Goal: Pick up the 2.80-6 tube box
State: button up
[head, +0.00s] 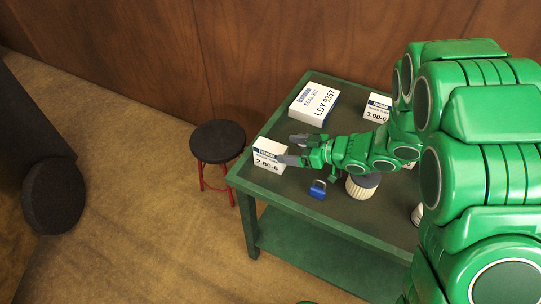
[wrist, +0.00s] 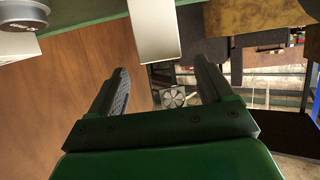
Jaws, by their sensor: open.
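The 2.80-6 tube box (head: 265,160) is a small white box with a dark blue label band. It stands upright at the left corner of the green table. My gripper (head: 285,149) is open at its right side, one finger in front of part of the box and the other towards its far side. In the wrist view the gripper (wrist: 158,63) shows two spread fingers with nothing clamped. A white box face (wrist: 153,32), likely the same box, appears ahead between the fingertips. I cannot tell whether either finger touches it.
The green table (head: 310,208) also holds a seal kit box (head: 314,104), a 3.00-6 box (head: 376,108), a blue padlock (head: 318,189) and a ribbed white cylinder with a dark top (head: 362,187). A black-topped stool (head: 217,141) stands left of the table. Open floor lies at front left.

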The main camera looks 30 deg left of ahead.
aim_at(274, 147)
jog(key=shift+x, duration=3.7)
jog(key=shift+s+r, duration=0.1)
jog(key=shift+r, duration=0.05)
jog(key=shift+c, duration=0.3)
jog(key=c, duration=1.1)
jog(key=shift+c, duration=0.2)
